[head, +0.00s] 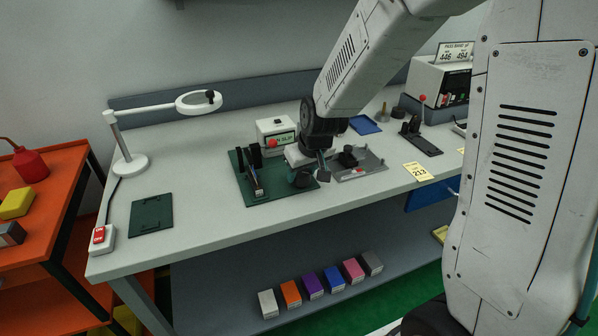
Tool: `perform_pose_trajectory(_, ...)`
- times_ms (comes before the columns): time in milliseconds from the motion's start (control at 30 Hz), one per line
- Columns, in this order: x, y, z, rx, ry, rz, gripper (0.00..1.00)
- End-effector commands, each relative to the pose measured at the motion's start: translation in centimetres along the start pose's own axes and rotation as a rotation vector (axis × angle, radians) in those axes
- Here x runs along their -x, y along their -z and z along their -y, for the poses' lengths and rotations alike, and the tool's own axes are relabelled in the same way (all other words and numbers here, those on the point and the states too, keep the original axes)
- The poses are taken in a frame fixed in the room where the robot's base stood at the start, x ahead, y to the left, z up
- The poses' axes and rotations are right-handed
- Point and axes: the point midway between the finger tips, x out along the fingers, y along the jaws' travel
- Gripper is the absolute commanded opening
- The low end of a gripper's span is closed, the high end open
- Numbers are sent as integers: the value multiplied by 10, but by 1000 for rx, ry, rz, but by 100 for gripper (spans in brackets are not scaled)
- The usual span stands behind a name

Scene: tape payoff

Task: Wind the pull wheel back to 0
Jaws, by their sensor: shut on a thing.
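The tape payoff stands on a dark green base plate (272,190) in the middle of the bench. It has black uprights (249,163) at its left and a white box (276,130) behind, with a green-lit display and a red knob. My gripper (303,172) points down over the right part of the plate. It is shut on a dark round part there, which I take to be the pull wheel (300,180). The wrist and jaws hide most of this part. Its scale and any 0 mark are too small or hidden to read.
A grey fixture plate (358,168) with black parts lies close at the right, beside a yellow tag (418,171) reading 213. A ring lamp (198,102) and a dark green mat (152,215) are at the left. Several small boxes (312,286) line the lower shelf.

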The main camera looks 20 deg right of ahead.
Motion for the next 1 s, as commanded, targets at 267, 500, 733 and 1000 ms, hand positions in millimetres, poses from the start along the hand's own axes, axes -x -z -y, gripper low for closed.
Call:
perform_pose_trajectory(267, 0, 1, -3, 198, 82, -1, 23)
perform_pose_trajectory(500, 0, 2, -4, 402, 165, -1, 23)
perform_pose_trajectory(733, -1, 2, -5, 606, 250, 0, 23)
perform_pose_trajectory(1000, -2, 3, -6, 845, 348, 2, 23)
